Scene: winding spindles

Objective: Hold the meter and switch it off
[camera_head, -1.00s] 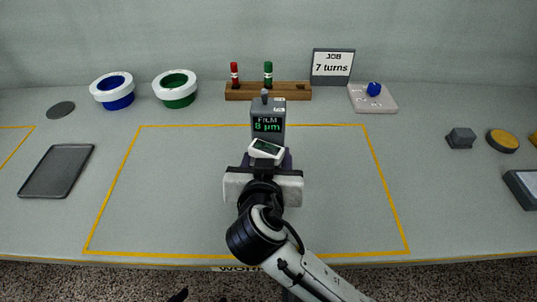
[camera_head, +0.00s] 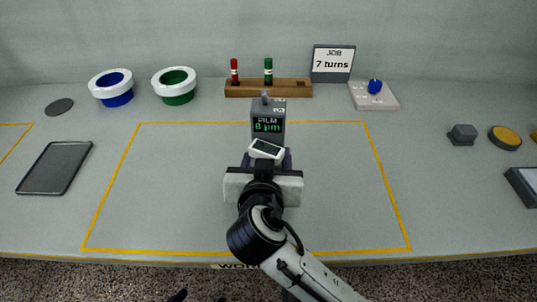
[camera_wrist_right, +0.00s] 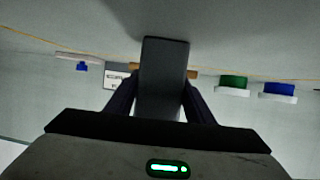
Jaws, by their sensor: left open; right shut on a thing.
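My right gripper (camera_wrist_right: 160,95) is shut on the meter, with a dark finger on each side of the grey body (camera_wrist_right: 165,70) in the right wrist view. In the head view its hand hides the meter's lower part. My left gripper (camera_head: 200,297) shows only as dark tips at the bottom edge, apart and empty.
Behind the meter is a wooden rack (camera_head: 290,90) with a red and a green spindle. A blue spool (camera_head: 112,88), a green spool (camera_head: 175,86), a job sign (camera_head: 333,65) and a pad with a blue knob (camera_head: 374,97) stand around. A tray (camera_head: 55,168) lies left. The outlined area's sides are clear.

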